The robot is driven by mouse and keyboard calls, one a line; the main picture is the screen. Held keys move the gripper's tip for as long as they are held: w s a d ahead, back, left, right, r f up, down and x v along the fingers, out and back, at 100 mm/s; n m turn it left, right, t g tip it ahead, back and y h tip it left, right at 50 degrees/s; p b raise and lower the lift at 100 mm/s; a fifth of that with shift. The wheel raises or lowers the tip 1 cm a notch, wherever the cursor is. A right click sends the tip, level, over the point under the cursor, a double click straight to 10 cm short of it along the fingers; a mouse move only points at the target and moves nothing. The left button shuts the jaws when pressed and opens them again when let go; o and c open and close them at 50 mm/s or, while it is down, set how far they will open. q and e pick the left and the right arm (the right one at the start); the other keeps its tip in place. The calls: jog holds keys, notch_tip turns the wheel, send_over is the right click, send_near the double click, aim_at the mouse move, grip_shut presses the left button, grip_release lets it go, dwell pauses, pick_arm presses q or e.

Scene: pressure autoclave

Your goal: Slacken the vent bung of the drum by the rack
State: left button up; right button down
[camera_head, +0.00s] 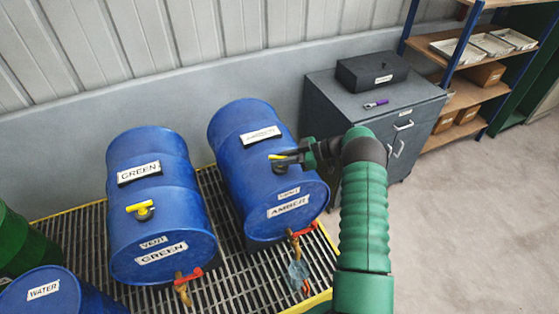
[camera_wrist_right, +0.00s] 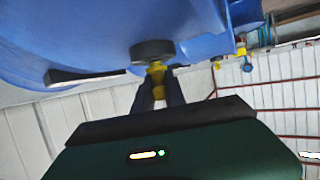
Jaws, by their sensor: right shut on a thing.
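The blue drum labelled AMBER (camera_head: 238,125) lies on the grating, the closer of the two large blue drums to the rack (camera_head: 462,50). My right gripper (camera_head: 291,157) reaches its upper side from the right and is shut on its yellow vent bung (camera_head: 275,157). In the right wrist view, the yellow bung (camera_wrist_right: 156,78) stands between the two dark fingertips (camera_wrist_right: 159,98), below a dark round collar (camera_wrist_right: 152,51) on the blue drum. Fingers partly hide the bung. My left gripper is not in view.
Left of it lies the blue GREEN drum (camera_head: 160,225) with its own yellow bung (camera_head: 141,209). A WATER drum (camera_head: 42,292) and a green drum (camera_head: 14,240) are further left. A grey cabinet (camera_head: 345,110) with a black box (camera_head: 371,72) stands behind my right arm. Floor at right is clear.

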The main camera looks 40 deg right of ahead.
jog(key=shift+w+d+r, duration=0.1)
jog(key=shift+d+r, duration=0.05)
jog(key=shift+r, duration=0.1)
jog(key=c, duration=1.5)
grip_release()
jog(key=shift+o, duration=0.6)
jog(key=shift+f, duration=0.15)
jog(key=b+v, duration=0.4)
jog(key=v, duration=1.3)
jog(key=shift+f, duration=0.2)
